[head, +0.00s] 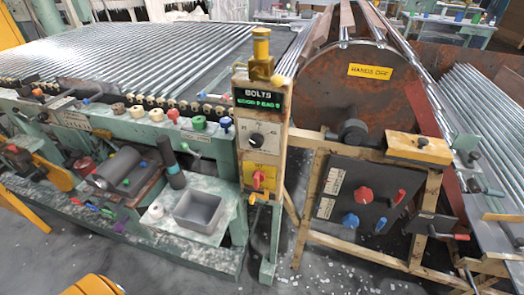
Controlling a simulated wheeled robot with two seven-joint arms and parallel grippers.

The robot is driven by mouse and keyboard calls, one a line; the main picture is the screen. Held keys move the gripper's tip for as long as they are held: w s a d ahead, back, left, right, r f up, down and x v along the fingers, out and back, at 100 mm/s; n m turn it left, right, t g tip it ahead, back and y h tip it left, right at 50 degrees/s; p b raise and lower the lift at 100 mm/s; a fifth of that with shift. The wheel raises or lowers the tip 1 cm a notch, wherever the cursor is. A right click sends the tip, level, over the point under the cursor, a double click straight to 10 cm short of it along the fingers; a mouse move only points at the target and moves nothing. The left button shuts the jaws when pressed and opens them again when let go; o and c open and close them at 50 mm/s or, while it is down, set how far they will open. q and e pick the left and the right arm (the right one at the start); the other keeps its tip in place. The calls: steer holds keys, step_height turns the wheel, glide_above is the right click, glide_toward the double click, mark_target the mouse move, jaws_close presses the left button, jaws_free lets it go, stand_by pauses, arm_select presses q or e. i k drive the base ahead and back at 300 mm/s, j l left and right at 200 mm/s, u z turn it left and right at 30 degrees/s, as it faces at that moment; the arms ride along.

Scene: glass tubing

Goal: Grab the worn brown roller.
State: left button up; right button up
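A small brown, roller-like piece (118,108) sits on the pale green rail of the machine, left of the middle in the head view. It looks like the worn brown roller, but it is too small to make out any wear. A paler tan piece (137,111) is just right of it, and a red one (173,116), a green one (199,123) and a blue one (225,124) follow along the rail.
Below the rail, a grey bin (201,211) and a dark upright cylinder (172,170) stand on a pale shelf. A control post (264,137) rises right of the rail. Glass tubes (150,52) lie behind it. Bare floor strewn with shards (330,275) shows at the front.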

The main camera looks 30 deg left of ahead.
mark_target(120, 110)
steer(key=u, duration=0.95)
